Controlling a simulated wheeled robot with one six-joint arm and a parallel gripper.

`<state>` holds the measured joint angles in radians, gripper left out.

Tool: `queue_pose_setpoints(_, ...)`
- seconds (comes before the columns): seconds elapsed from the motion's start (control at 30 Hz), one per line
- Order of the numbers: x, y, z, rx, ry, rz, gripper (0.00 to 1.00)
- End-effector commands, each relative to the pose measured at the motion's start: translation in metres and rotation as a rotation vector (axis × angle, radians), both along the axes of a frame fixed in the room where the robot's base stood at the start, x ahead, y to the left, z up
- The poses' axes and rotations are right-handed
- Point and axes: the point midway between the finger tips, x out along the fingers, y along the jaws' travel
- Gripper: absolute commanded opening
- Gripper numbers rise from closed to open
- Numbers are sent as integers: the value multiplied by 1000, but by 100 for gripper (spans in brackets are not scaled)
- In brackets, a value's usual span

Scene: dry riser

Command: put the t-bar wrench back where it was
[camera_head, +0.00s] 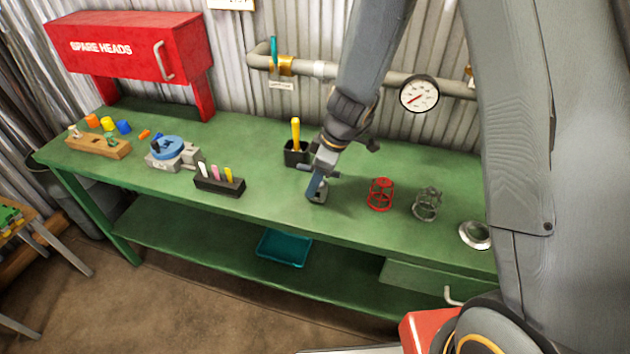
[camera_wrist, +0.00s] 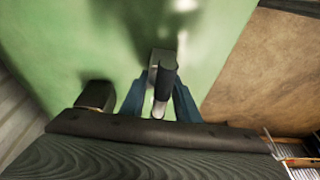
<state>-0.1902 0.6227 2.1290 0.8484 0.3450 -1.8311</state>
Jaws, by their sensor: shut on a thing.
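My gripper (camera_head: 315,190) points down at the green bench top, between the black cup and the red cage. In the wrist view its two blue fingers (camera_wrist: 158,103) are closed around a dark-gripped metal tool, which I take to be the t-bar wrench (camera_wrist: 167,80). A small grey block (camera_head: 322,193) shows at the fingertips, low over or on the bench. In the wrist view a grey metal piece (camera_wrist: 155,62) lies just beyond the dark grip. I cannot tell whether the wrench sits in it or touches the bench. My fingers hide much of the wrench in the head view.
The black cup (camera_head: 296,153) with a yellow-handled tool stands close behind my gripper. A red cage (camera_head: 380,194) and a grey cage (camera_head: 427,203) stand to the right. A black marker holder (camera_head: 219,184) is to the left. A pipe with a gauge (camera_head: 419,93) runs behind.

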Motion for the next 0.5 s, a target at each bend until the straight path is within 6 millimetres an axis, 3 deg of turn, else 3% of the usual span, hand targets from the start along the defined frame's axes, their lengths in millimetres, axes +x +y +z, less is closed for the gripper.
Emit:
queue_pose_setpoints(0.43,1,0,-4,1,-1,0,0)
queue_pose_setpoints(0.47,1,0,-4,1,-1,0,30)
queue_pose_setpoints(0.5,1,0,-3,1,-1,0,37)
